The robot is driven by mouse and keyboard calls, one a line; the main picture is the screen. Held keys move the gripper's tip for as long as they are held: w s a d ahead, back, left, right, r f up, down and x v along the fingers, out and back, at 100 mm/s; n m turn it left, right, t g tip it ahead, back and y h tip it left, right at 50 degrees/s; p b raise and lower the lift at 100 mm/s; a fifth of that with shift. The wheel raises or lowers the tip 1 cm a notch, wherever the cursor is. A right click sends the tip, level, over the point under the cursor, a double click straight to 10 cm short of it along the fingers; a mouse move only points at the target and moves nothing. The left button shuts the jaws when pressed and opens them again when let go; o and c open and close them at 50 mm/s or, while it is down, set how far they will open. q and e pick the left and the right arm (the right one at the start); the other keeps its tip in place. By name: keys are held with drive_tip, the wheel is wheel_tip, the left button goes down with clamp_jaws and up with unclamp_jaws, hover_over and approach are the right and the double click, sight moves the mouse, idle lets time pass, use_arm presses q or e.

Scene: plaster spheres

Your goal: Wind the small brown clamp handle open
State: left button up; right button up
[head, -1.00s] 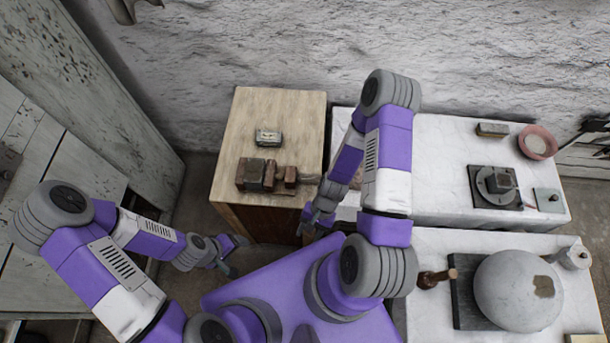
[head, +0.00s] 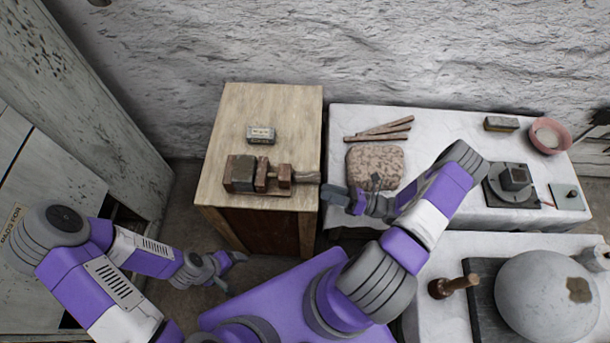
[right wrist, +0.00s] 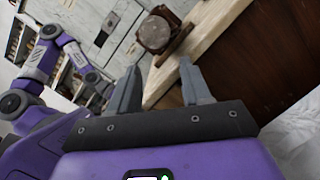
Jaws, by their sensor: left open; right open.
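The brown wooden clamp (head: 262,175) sits on the front part of the wooden bench, with a dark block at its left end. Its small brown handle (head: 307,177) points right, towards the bench edge. In the right wrist view the round brown end of the handle (right wrist: 155,33) shows beyond my fingers. My right gripper (head: 330,194) is open and empty, just off the bench's right edge, close to the handle and apart from it. The open fingers also show in the right wrist view (right wrist: 158,88). My left gripper (head: 236,268) is open and empty, low in front of the bench.
A small grey box (head: 261,134) lies behind the clamp on the bench (head: 230,105). The white table to the right holds wooden strips (head: 384,130), a speckled slab (head: 375,166) and a pink bowl (head: 546,136). A large plaster sphere (head: 545,296) stands on the nearer white table.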

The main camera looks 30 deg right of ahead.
sight(310, 176)
drive_tip(key=w+a+r, duration=0.1)
drive_tip(key=w, duration=0.1)
drive_tip(key=w+a+r+t, duration=0.1)
drive_tip(key=w, duration=0.1)
drive_tip(key=w+a+r+m+t, duration=0.1)
drive_tip(key=w+r, duration=0.1)
drive_tip(key=shift+w+a, duration=0.2)
drive_tip(key=shift+a, duration=0.2)
drive_tip(key=c, duration=0.7)
drive_tip(key=shift+s+n+g+y+b, duration=0.1)
drive_tip(key=shift+n+g+y+b, duration=0.35)
drive_tip(key=shift+n, duration=0.45)
